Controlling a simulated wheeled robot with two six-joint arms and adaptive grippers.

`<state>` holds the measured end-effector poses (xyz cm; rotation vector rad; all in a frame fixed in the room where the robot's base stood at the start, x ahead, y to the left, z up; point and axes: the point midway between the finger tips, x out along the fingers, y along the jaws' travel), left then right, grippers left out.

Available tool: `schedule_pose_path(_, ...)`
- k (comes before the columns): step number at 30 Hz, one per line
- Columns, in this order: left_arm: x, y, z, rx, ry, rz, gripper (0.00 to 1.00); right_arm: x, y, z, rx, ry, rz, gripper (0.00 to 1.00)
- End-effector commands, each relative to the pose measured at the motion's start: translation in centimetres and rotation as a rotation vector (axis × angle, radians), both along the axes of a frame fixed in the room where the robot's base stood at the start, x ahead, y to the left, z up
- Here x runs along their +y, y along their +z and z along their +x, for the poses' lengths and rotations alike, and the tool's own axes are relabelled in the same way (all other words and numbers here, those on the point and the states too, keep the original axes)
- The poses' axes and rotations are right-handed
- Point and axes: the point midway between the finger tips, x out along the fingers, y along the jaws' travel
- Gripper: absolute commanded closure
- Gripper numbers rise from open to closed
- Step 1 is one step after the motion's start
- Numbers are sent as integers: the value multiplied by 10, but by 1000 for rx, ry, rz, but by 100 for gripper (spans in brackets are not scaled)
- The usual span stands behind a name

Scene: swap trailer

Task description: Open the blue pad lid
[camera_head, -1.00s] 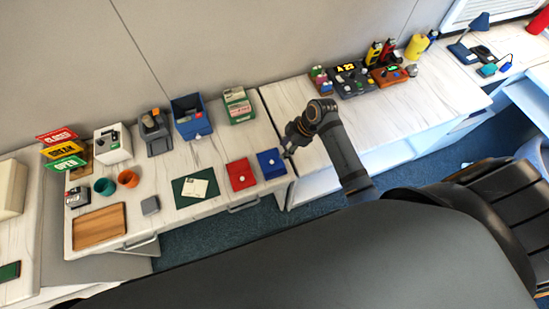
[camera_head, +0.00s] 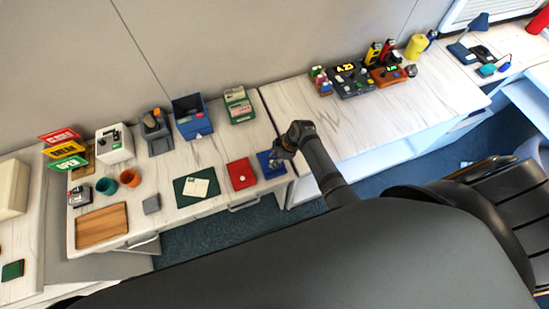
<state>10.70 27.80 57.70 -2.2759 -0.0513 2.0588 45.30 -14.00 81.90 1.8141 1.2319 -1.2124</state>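The blue pad (camera_head: 264,160) lies flat near the front right corner of the white counter, just right of the red pad (camera_head: 241,174). My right gripper (camera_head: 274,163) is over the blue pad's right part and hides its middle and the small knob there. The lid looks closed. The gripper is too small and dark to tell whether its fingers are open or touch the pad. My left gripper is not in view.
A dark green mat with a paper card (camera_head: 196,187) lies left of the red pad. A blue box (camera_head: 192,118) and a green box (camera_head: 239,107) stand behind. A second counter (camera_head: 345,115) adjoins on the right, its near part clear.

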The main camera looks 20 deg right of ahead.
Motion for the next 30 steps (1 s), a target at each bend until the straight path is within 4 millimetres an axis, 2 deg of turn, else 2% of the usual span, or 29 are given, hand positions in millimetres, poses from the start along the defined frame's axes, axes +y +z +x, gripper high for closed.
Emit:
schedule_pose_path(1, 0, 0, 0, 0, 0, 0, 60, 0, 0, 0, 0, 0, 0, 82)
schedule_pose_path(5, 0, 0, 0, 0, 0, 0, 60, 0, 0, 0, 0, 0, 0, 100)
schedule_pose_path(16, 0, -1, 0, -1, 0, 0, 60, 0, 0, 1, 0, 0, 0, 100)
schedule_pose_path(24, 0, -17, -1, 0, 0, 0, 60, 1, -2, 33, -2, 1, 0, 100)
schedule_pose_path(30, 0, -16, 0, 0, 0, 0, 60, 1, 0, 33, 2, 0, 1, 100)
